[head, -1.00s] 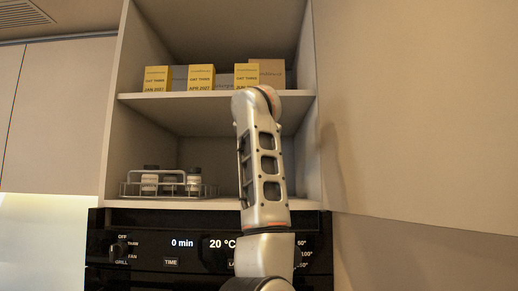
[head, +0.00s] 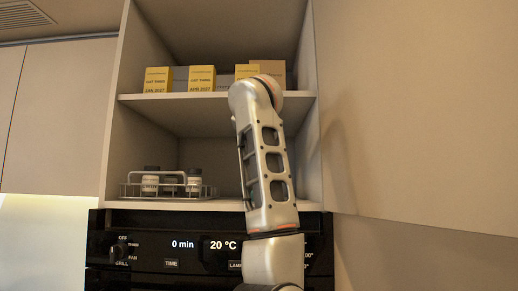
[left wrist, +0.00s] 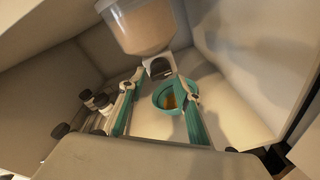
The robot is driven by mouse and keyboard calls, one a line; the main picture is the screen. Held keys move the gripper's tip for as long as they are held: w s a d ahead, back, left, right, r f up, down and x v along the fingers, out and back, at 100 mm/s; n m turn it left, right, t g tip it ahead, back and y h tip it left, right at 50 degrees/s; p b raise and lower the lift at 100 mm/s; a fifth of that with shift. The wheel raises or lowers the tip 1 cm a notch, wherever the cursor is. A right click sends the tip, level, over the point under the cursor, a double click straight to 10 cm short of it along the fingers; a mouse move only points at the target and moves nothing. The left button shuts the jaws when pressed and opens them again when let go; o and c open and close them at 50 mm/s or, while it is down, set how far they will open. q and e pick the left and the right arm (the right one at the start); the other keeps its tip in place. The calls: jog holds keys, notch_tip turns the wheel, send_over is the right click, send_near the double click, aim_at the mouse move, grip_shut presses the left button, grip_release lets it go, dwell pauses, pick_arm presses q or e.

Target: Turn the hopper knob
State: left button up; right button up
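The hopper (left wrist: 140,24) hangs at the top of the left wrist view, a pale container with light brown contents. A small light-grey and dark piece (left wrist: 160,69) at its lower end looks like the outlet or knob; I cannot tell which. My left gripper (left wrist: 160,77) is open, with its two teal-and-white fingers on either side of this piece. Contact is not clear. A teal bowl (left wrist: 157,99) with something brown inside appears below, partly hidden by the right-hand finger. In the head view only an arm link of mine shows, and the hopper is not seen. My right gripper is not in view.
Several dark-capped jars (left wrist: 103,101) stand left of the fingers. In the head view, a wire rack (head: 133,190) with jars sits on the lower shelf, and yellow boxes (head: 202,78) on the upper shelf. A black oven panel (head: 150,255) lies below.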

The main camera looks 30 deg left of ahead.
pick_arm(q)
jog(key=v, duration=0.8)
jog(key=shift+s, duration=0.2)
jog(key=shift+d, duration=0.1)
dwell(0.4)
